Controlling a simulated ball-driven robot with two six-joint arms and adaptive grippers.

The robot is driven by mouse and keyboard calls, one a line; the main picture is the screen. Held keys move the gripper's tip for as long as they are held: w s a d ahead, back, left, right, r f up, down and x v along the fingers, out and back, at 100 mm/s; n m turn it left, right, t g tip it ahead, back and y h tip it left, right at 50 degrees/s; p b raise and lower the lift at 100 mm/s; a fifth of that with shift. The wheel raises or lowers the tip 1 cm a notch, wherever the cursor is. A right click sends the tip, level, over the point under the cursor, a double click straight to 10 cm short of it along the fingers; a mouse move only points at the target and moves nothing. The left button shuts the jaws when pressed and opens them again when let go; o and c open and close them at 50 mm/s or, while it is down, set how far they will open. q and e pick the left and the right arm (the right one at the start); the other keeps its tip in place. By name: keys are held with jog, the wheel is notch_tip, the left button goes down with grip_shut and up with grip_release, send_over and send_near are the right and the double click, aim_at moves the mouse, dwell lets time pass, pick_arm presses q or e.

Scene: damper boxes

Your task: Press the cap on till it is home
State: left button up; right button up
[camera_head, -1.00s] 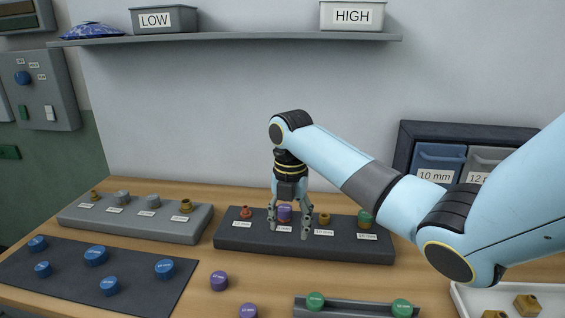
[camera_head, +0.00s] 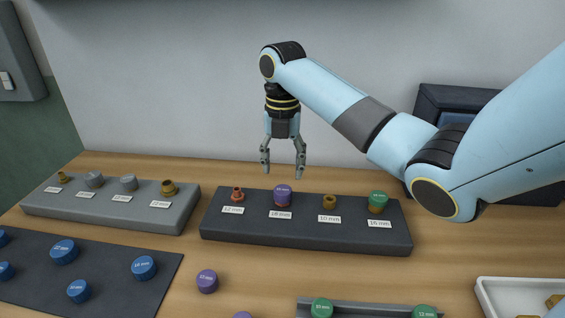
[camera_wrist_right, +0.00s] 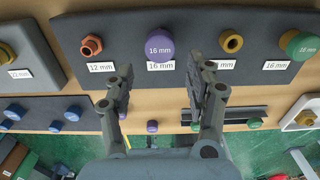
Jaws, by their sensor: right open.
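A purple cap (camera_head: 282,193) sits over the second place of the dark block (camera_head: 305,240), behind a 16 mm label. Whether it is fully seated cannot be told. It also shows in the right wrist view (camera_wrist_right: 159,43), marked 16 mm. My right gripper (camera_head: 283,172) is open and empty, above and apart from the purple cap. Its two fingers (camera_wrist_right: 162,85) show in the wrist view, spread apart with the cap beyond them. A green cap (camera_head: 378,198) sits on a brass fitting at the right end of the block. My left gripper is not in view.
Bare fittings, one copper (camera_head: 237,194) and one brass (camera_head: 329,201), flank the purple cap. A grey block (camera_head: 100,212) stands left. Blue caps (camera_head: 144,267) lie on a dark mat (camera_head: 110,290). A loose purple cap (camera_head: 207,281), a green-cap rail (camera_head: 370,306) and a white tray (camera_head: 490,290) are in front.

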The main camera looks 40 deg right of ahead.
aim_at(283, 189)
notch_tip(283, 189, down, 4)
jog(key=b, duration=0.3)
jog(key=shift+r, duration=0.1)
jog(key=shift+f+b, duration=0.5)
jog(key=shift+f, duration=1.2)
jog(key=c, duration=1.1)
jog(key=shift+f, duration=0.15)
jog(key=o, duration=1.2)
